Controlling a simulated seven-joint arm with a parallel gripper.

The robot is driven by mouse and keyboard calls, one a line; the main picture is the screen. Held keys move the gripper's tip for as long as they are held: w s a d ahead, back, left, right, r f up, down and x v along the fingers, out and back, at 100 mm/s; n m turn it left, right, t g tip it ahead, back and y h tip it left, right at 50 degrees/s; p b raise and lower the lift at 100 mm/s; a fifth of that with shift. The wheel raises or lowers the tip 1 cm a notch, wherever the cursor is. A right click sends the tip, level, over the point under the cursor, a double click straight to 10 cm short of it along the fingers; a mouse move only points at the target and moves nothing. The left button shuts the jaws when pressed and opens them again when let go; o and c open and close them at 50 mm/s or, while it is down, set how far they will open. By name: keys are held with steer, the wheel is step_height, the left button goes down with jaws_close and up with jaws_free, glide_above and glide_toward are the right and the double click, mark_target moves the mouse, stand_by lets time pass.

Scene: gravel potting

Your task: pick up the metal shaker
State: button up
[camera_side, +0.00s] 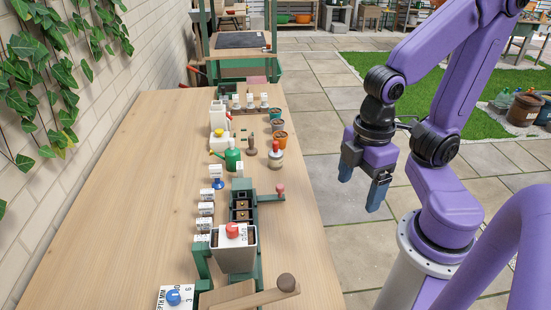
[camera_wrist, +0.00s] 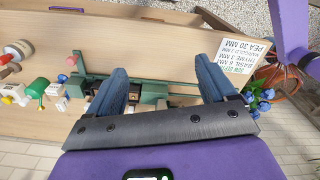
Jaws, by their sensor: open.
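My gripper (camera_side: 361,185) is open and empty, off the table's right edge and apart from the shaker. In the wrist view, my two blue fingers (camera_wrist: 160,75) are spread wide with nothing between them.
A green watering can (camera_side: 233,158) and a dark-handled tool (camera_side: 252,148) stand left of the shaker, small terracotta pots (camera_side: 280,138) behind it. Nearer is a green fixture (camera_side: 244,190) with a red-knobbed lever and a pale hopper (camera_side: 235,255). The table's left side is clear.

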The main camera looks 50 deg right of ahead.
steer(key=w+a+r, duration=0.1)
steer(key=w+a, duration=0.1)
steer(key=w, duration=0.8)
steer(key=n, duration=0.2)
glide_above(276, 151)
step_height(276, 151, down, 5)
steer(key=f, duration=1.7)
steer(key=shift+w+d, duration=0.35)
steer(key=c, duration=1.2)
